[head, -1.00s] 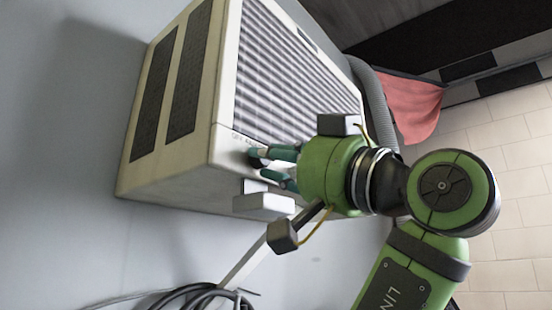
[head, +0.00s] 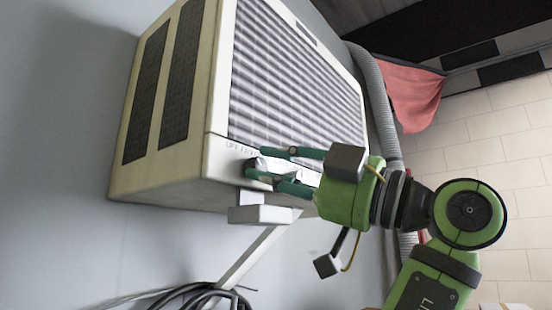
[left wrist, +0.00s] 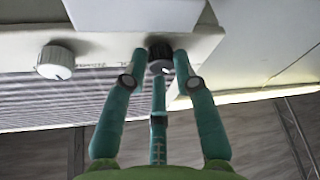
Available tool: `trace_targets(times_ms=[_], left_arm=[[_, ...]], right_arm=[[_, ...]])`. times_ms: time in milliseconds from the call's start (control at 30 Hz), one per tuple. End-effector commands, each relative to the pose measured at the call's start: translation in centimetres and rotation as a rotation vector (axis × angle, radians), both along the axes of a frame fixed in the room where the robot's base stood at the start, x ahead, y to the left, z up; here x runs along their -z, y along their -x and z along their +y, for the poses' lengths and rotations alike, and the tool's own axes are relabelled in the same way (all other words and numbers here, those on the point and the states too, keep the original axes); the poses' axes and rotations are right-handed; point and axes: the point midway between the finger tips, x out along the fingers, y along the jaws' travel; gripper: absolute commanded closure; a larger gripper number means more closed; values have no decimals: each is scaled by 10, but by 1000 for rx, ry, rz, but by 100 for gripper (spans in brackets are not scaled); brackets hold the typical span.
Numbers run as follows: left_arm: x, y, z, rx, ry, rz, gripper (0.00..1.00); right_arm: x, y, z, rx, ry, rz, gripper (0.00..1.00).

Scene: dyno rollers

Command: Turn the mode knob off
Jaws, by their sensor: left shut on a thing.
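The dark knob (left wrist: 160,50), which I take as the mode knob, sits on the cream front strip of the cooler (head: 212,90). My left gripper (head: 256,169) is at that strip, near its lower left corner in the head view. Its green fingers are shut on the knob, as the left wrist view (left wrist: 160,62) also shows, with a fingertip on each side and a third finger below. In the head view the fingers hide most of the knob. A small pale mark shows on the knob's near face. Its setting cannot be read. My right gripper is not in view.
A white knob (left wrist: 57,62) is on the same strip, left of the dark one in the wrist view. A louvred grille (head: 290,80) fills the cooler's front. A grey hose (head: 372,85) and red cloth (head: 410,95) are to the right. Black cables (head: 205,297) lie below.

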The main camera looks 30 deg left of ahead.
Motion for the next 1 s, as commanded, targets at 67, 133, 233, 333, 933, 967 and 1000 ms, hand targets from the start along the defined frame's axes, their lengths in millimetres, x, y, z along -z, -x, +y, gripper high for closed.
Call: trace_targets(times_ms=[67, 133, 233, 333, 933, 967, 1000], left_arm=[[-4, 0, 0, 0, -4, -24, 100], [-4, 0, 0, 0, -3, -43, 100], [-3, 0, 0, 0, -2, -58, 100], [-3, 0, 0, 0, -1, -65, 100], [-1, 0, 0, 0, 3, -66, 50], [-1, 0, 0, 0, 3, -66, 50], [-1, 0, 0, 0, 3, -65, 50]], right_arm=[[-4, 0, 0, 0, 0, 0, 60], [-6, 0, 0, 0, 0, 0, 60], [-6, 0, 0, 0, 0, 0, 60], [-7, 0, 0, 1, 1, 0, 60], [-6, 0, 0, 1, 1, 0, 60], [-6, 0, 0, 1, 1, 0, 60], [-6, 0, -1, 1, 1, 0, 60]])
